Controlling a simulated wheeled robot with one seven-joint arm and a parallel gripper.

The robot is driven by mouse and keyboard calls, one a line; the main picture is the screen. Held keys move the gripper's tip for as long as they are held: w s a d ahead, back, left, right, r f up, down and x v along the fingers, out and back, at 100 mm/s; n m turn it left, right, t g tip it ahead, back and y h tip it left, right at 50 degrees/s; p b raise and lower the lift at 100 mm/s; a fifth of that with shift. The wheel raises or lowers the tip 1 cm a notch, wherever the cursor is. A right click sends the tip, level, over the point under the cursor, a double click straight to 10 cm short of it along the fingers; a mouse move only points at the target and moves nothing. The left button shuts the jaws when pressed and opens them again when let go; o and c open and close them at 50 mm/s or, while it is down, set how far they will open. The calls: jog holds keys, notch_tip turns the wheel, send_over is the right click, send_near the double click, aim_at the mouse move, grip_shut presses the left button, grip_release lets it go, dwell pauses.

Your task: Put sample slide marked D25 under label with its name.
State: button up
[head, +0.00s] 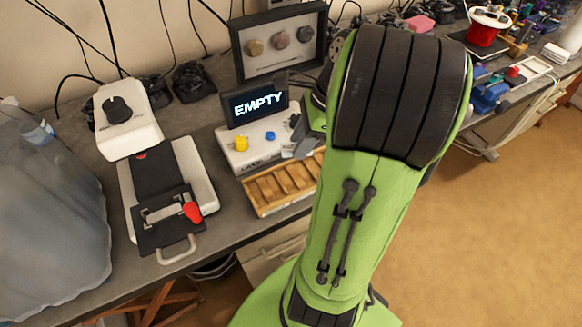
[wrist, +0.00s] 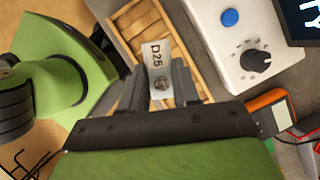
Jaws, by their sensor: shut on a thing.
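The sample slide marked D25 (wrist: 155,55) is a pale plate with dark lettering and a dark round spot. My gripper (wrist: 161,82) is shut on it, with a grey finger on each side, and the slide sticks out past the fingertips. In the wrist view the slide is above or in front of the slotted wooden tray (wrist: 130,22); I cannot tell its height. The tray also shows in the head view (head: 283,192), its right end hidden by my green arm. I see no readable name labels in either view.
A white console with a yellow knob and a blue button (head: 268,136) stands behind the tray; its screen (head: 258,102) reads EMPTY. A white press-like device (head: 155,185) is at left. A framed rock display (head: 281,44) stands behind. An orange-and-black meter (wrist: 272,113) lies beside the console.

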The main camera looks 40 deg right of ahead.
aim_at(294, 177)
notch_tip(294, 177, down, 9)
jog(key=b, duration=0.5)
jog(key=shift+f, duration=0.1)
jog(key=o, duration=0.8)
jog(key=shift+c, duration=0.2)
